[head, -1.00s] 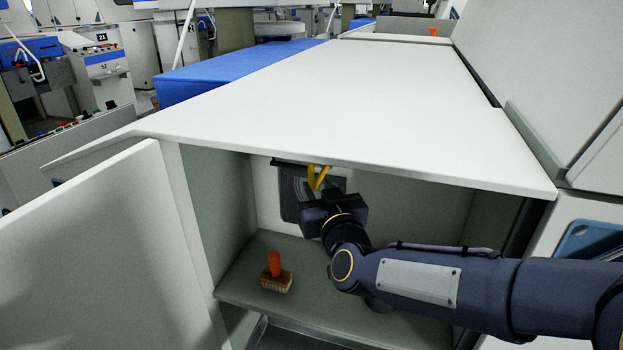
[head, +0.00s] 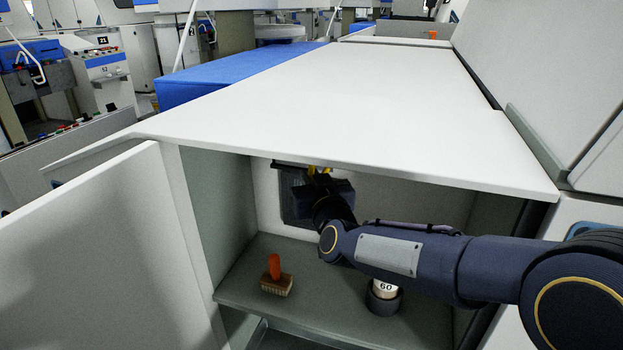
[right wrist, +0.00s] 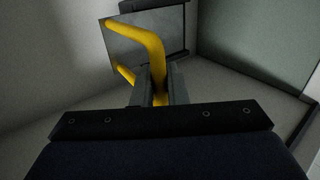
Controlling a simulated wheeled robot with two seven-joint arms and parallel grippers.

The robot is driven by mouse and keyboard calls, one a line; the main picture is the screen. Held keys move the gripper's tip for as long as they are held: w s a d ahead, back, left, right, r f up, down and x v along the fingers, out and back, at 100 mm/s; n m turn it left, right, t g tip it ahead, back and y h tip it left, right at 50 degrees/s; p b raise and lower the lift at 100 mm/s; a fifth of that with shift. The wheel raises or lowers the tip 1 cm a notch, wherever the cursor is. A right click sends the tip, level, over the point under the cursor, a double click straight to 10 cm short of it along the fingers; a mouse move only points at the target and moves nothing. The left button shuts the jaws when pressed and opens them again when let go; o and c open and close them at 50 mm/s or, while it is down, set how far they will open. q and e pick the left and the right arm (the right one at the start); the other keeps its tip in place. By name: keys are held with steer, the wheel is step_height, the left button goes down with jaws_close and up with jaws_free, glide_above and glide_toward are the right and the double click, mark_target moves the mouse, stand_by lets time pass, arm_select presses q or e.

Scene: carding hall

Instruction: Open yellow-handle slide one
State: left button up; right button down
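The yellow handle (right wrist: 150,45) is a bent bar on a grey slide plate (right wrist: 126,42) inside the open cabinet. In the head view the grey plate (head: 294,200) hangs under the top at the cabinet's back wall, and only a bit of the yellow handle (head: 319,170) shows. My right gripper (right wrist: 160,85) has its two fingers close on either side of the bar, with no clear gap, and looks shut on it. In the head view my right gripper (head: 325,185) covers most of the handle. My left gripper is not in view.
On the cabinet shelf (head: 325,290) stand an orange-handled brush (head: 277,280) at left and a dark-based cylinder marked 60 (head: 384,294) below my right arm. The white cabinet top (head: 350,110) overhangs the opening. An open white door (head: 100,250) stands at left.

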steer(key=s+d+b, duration=0.2)
steer(key=d, duration=0.4)
steer(key=shift+d+b, duration=0.25)
steer(key=shift+b, duration=0.05)
steer(key=shift+s, duration=0.1)
steer(key=c, duration=1.6)
jaws_free()
steer(key=shift+o, duration=0.2)
steer(key=p+v, duration=0.1)
steer(key=v, duration=0.6)
steer(key=shift+s, duration=0.4)
